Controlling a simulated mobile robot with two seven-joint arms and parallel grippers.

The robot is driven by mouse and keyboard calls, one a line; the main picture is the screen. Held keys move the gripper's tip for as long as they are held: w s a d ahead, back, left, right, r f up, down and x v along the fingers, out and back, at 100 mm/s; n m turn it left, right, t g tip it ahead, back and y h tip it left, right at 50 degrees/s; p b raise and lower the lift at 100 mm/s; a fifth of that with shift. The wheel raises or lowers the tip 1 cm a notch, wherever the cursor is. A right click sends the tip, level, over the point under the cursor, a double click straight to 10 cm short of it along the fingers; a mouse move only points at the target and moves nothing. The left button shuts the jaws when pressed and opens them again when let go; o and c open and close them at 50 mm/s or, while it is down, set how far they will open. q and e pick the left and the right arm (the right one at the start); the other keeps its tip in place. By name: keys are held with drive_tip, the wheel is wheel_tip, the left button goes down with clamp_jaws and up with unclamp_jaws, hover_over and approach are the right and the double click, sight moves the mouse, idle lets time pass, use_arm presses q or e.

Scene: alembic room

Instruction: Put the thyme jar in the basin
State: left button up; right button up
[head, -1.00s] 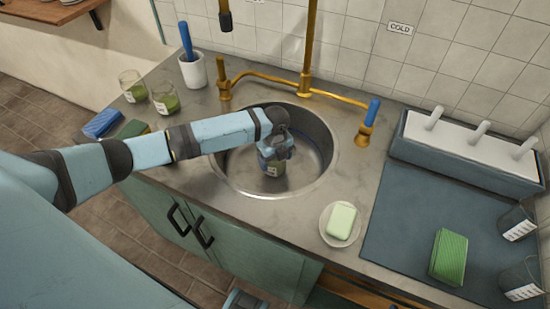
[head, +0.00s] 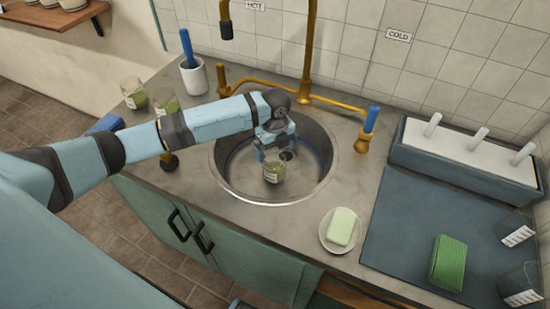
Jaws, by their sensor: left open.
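A small glass jar with green contents and a pale label (head: 274,172) stands in the round metal basin (head: 228,185), near the middle of its floor. I cannot read its label. My left gripper (head: 273,156) is open just above and behind the jar, pointing down into the basin; whether a fingertip still touches the jar is hard to tell. Two similar jars, one at the far left (head: 133,95) and one nearer (head: 165,103), stand on the counter left of the basin. My right gripper does not show.
Brass taps (head: 335,102) and a spout (head: 309,50) rise behind the basin. A white cup (head: 194,78) stands behind left. A soap dish (head: 328,243) is at front right, beside a blue mat (head: 400,235) with a green sponge (head: 447,262).

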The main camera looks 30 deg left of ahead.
use_arm(q)
wheel_tip(320, 180, up, 4)
drive_tip(key=shift+r, duration=0.1)
idle(0.5)
